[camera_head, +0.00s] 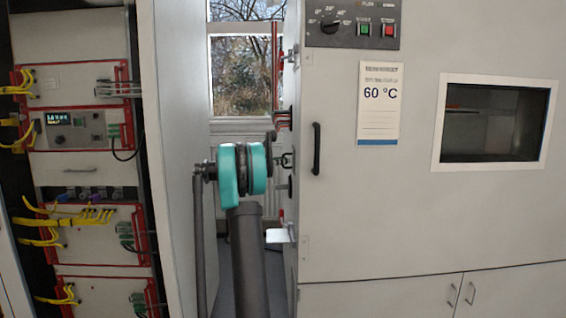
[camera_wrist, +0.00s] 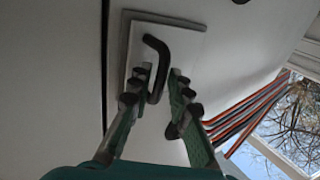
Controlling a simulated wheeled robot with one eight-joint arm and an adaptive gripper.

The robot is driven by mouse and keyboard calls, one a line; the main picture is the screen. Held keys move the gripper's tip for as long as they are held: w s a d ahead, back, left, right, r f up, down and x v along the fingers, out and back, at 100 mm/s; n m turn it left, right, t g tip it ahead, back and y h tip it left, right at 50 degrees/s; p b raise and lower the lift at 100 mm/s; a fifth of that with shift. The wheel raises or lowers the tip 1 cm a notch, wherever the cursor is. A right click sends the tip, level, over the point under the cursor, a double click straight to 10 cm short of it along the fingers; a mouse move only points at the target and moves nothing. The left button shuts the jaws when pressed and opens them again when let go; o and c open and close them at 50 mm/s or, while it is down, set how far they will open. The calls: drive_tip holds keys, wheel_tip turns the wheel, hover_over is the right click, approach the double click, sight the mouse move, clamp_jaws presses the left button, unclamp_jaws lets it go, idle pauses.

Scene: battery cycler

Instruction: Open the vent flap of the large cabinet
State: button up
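The large cabinet (camera_head: 420,225) is light grey and fills the right side in the head view. In the wrist view, a pale vent flap (camera_wrist: 185,48) with a grey frame along two edges lies on a pale surface. It looks flush with that surface. A bent black handle (camera_wrist: 157,50) sits on it. My gripper (camera_wrist: 160,77) is open, with its fingers apart and the lower part of the handle between them in the picture. I cannot tell whether either finger touches it. In the head view my teal arm stands in the gap left of the cabinet, and my fingertips are hidden.
A rack (camera_head: 85,185) with red-framed units and yellow cables stands at the left. A window (camera_head: 240,75) is behind the gap. Red and grey pipes (camera_wrist: 245,110) run near my gripper on the right.

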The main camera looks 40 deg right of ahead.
drive_tip(key=shift+d, duration=0.15)
drive_tip(key=shift+c, duration=0.5)
clamp_jaws()
drive_tip(key=shift+w, duration=0.1)
